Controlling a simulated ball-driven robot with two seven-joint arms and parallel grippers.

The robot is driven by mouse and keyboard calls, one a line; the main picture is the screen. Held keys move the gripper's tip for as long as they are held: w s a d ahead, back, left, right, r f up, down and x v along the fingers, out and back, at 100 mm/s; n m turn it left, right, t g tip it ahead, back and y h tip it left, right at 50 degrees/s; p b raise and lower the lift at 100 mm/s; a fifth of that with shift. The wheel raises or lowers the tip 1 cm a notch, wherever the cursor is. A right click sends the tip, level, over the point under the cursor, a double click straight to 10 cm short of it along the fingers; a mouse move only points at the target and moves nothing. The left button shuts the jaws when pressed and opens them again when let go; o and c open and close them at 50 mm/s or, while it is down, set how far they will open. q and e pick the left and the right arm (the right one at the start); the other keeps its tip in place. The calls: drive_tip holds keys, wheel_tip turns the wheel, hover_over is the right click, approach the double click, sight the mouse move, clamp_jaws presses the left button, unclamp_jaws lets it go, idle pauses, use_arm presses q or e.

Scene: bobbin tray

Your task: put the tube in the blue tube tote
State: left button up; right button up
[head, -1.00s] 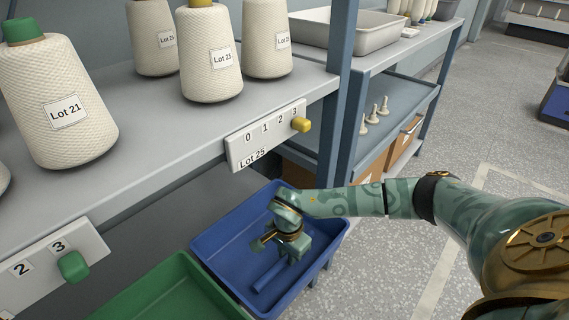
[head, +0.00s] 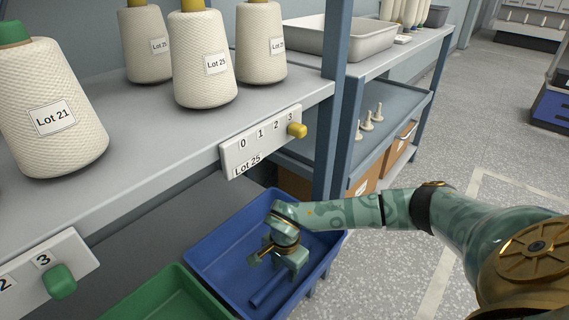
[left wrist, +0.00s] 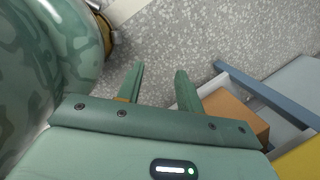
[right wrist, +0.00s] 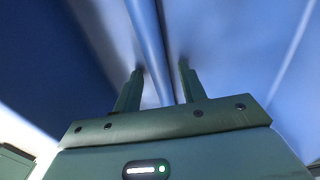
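The blue tote (head: 212,248) sits low beside the shelf, with its open top up. A slim blue tube-like piece (head: 268,290) lies inside it and is close to the tote's own colour. My right gripper (head: 272,256) reaches down into the tote, above this piece. In the right wrist view, my right gripper's fingers (right wrist: 160,76) stand apart, with the long blue piece (right wrist: 150,40) running between and beyond them; I see no firm contact. My left gripper (left wrist: 156,80) shows in the left wrist view, open and empty above the speckled floor.
A green tote (head: 160,297) stands left of the blue one. The shelf (head: 130,122) above holds white yarn cones (head: 52,110) and a Lot 25 counter plate (head: 262,140) with a yellow knob. Shelf posts stand behind the tote.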

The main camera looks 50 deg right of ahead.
sight(284, 269)
drive_tip(key=shift+r, duration=0.15)
wheel_tip(284, 269, up, 6)
drive_tip(key=p, duration=0.3)
use_arm(q)
drive_tip(key=s+f+n+g+h+p, duration=0.1)
drive_tip(key=s+f, duration=0.3)
drive_tip(key=s, duration=0.7)
drive_tip(key=s+f+n+g+h+p, duration=0.1)
drive_tip(key=s+f+p, duration=0.2)
drive_tip(key=s, duration=0.8)
wheel_tip(284, 269, down, 2)
drive_tip(key=shift+f+n+g, duration=0.2)
drive_tip(key=shift+n+g, duration=0.1)
drive_tip(key=shift+n, duration=0.1)
use_arm(e)
wheel_tip(284, 269, up, 6)
drive_tip(key=shift+s+a+f, duration=0.1)
drive_tip(key=shift+s, duration=0.05)
use_arm(q)
drive_tip(key=shift+s, duration=0.1)
use_arm(e)
drive_tip(key=shift+s, duration=0.1)
